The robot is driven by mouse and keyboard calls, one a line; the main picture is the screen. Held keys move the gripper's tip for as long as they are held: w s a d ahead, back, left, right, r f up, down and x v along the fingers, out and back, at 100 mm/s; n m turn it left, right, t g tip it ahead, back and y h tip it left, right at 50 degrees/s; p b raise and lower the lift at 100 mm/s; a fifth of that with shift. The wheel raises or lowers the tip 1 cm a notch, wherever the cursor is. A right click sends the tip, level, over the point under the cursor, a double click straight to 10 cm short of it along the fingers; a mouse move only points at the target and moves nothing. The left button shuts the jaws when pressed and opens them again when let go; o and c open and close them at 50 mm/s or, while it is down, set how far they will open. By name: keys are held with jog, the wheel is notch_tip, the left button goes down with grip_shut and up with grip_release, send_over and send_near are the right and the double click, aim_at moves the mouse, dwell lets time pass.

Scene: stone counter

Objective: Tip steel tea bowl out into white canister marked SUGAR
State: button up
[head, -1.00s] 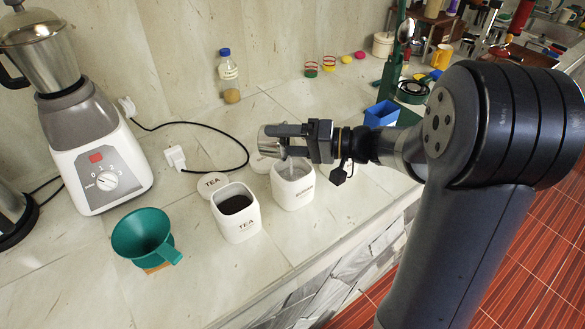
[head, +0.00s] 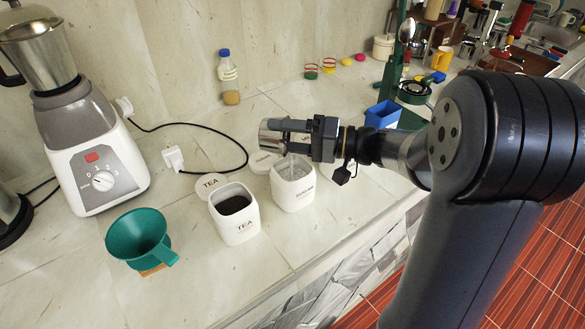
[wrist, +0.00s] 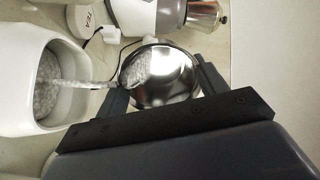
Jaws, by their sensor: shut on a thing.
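The steel tea bowl (head: 270,138) is held in my gripper (head: 287,136), which is shut on it. The bowl is tipped above the white SUGAR canister (head: 293,190). A thin stream of white grains runs from the bowl's lip into the canister's open mouth. In the wrist view the bowl (wrist: 160,90) shows a patch of white grains near its lip and a mostly bare shiny inside. The wrist view shows white grains inside the canister (wrist: 22,80). The gripper fingers (wrist: 165,88) sit on either side of the bowl.
An open white TEA canister (head: 236,226) with dark contents stands left of the SUGAR one, its lid (head: 211,184) behind. A green funnel (head: 140,238), a mixer (head: 98,165), a cable with plug (head: 172,158), a bottle (head: 228,78) and a blue box (head: 383,114) stand around.

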jog(key=shift+d+r+y+b, duration=0.35)
jog(key=shift+r+y+b, duration=0.4)
jog(key=shift+b, duration=0.7)
jog(key=shift+s+d+f+t+y+b, duration=0.15)
jog(key=shift+y+b, duration=0.3)
jog(key=shift+b, duration=0.6)
jog(key=shift+d+t+y+b, duration=0.15)
jog(key=shift+t+y+b, duration=0.2)
jog(key=shift+b, duration=0.65)
jog(key=shift+d+r+y+b, duration=0.15)
jog(key=shift+r+y+b, duration=0.2)
jog(key=shift+y+b, duration=0.15)
jog(key=h+p, duration=0.1)
jog(key=p, duration=0.2)
jog(key=a+h+p, duration=0.1)
jog(key=h+p, duration=0.1)
jog(key=p, duration=0.2)
jog(key=shift+a+r+g, duration=0.1)
jog(key=shift+r+g, duration=0.1)
jog(key=shift+g, duration=0.2)
jog(key=shift+a+f+h+p, duration=0.1)
jog(key=shift+f+h+p, duration=0.25)
jog(key=shift+f+p, duration=0.25)
jog(key=shift+f+b, duration=0.3)
jog(key=shift+f, duration=0.1)
